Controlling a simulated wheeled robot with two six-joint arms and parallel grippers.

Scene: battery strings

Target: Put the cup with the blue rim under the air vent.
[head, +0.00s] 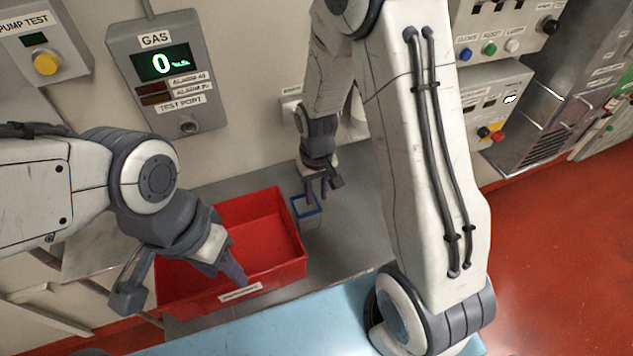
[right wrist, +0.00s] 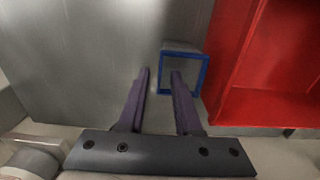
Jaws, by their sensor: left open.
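The cup with the blue rim (head: 308,220) is a small grey square cup standing on the grey bench, just right of the red crate. In the right wrist view the cup (right wrist: 184,53) shows its open top. My right gripper (head: 317,190) is over the cup, pointing down. In the wrist view its purple fingers (right wrist: 161,78) are apart, one overlapping the cup's opening and one left of the rim; contact cannot be told. My left gripper (head: 180,284) is open and empty over the crate's front. A metal housing with a slotted grille (head: 548,146), possibly the air vent, is at the right.
The red crate (head: 285,275) looks empty where visible. A gas panel (head: 167,100) and a pump test box (head: 42,45) are on the wall. Control boxes (head: 490,100) hang at right. The grey bench (head: 345,240) is bare right of the cup.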

